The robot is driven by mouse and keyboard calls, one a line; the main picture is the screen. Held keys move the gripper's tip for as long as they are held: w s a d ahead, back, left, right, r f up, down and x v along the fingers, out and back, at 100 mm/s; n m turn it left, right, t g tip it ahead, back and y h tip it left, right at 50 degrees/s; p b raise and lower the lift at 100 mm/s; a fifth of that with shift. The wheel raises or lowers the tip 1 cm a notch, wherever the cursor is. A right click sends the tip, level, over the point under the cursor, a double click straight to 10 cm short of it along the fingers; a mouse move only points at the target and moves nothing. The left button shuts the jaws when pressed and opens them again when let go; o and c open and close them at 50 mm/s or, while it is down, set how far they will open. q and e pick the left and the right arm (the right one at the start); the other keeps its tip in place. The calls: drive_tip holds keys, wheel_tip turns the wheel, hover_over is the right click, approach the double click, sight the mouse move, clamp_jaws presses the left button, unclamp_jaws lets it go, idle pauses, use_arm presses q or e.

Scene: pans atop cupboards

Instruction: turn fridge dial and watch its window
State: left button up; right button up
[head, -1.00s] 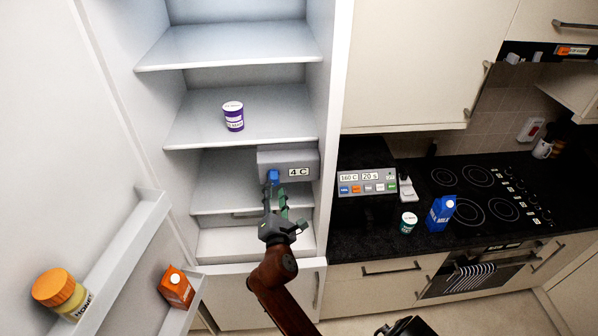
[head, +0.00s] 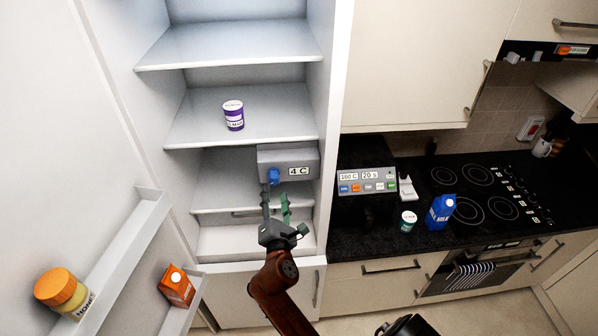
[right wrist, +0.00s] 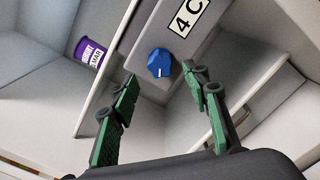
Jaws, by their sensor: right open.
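The blue fridge dial (head: 274,176) sits on a grey control box (head: 270,160) inside the open fridge. The window (head: 299,171) beside it reads "4 C". In the right wrist view the dial (right wrist: 159,63) shows whole, with a white mark near its lower edge, and the window (right wrist: 188,17) is partly in view. My right gripper (head: 275,200) is open and empty, just below and in front of the dial, with its fingertips apart from it. In the right wrist view its green fingers (right wrist: 158,90) are spread with the dial beyond them. My left gripper is not in view.
A purple tub (head: 233,116) stands on the shelf above. The fridge door at left holds a honey jar (head: 63,291) and an orange carton (head: 177,286). On the counter at right are a control panel (head: 366,182), a teal tub (head: 408,221) and a blue carton (head: 441,212).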

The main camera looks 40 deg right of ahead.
drive_tip(key=shift+p+v, duration=0.35)
drive_tip(key=shift+v, duration=2.1)
